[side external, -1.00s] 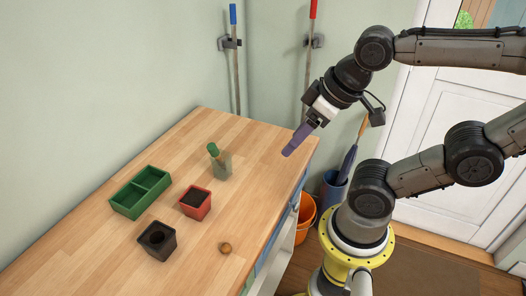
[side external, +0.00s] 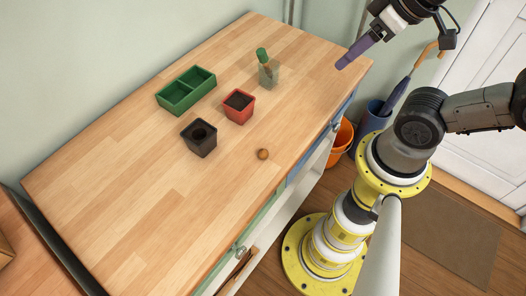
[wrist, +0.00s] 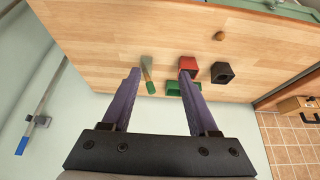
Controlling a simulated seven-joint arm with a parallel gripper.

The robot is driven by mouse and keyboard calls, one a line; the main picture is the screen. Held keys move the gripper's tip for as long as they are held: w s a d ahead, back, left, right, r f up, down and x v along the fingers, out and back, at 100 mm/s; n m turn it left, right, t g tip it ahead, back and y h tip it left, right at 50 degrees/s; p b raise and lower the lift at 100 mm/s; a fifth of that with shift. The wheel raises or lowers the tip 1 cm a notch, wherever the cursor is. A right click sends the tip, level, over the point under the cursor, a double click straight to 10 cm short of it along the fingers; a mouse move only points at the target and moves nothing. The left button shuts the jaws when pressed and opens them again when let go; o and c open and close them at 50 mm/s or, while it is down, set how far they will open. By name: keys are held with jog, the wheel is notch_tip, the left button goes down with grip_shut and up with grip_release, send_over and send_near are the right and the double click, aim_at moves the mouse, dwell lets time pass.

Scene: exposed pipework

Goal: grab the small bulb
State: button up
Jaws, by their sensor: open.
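The small bulb (side external: 263,154) is a round brown thing lying on the wooden tabletop, near its front edge. It also shows in the wrist view (wrist: 219,36), at the top right of centre. My gripper (side external: 341,65) hangs over the right end of the table, up and to the right of the bulb and well apart from it. In the wrist view my gripper (wrist: 161,72) shows two purple fingers spread wide, with nothing held between them.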

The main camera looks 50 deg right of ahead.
jog(key=shift+o, duration=0.3)
dwell(0.4)
jog(key=n+g, duration=0.6)
jog(key=n, duration=1.7)
send_over(263, 149)
notch_tip(263, 149, down, 6)
jog(key=f, duration=0.1)
notch_tip(263, 149, down, 13)
jog(key=shift+s+a, duration=0.15)
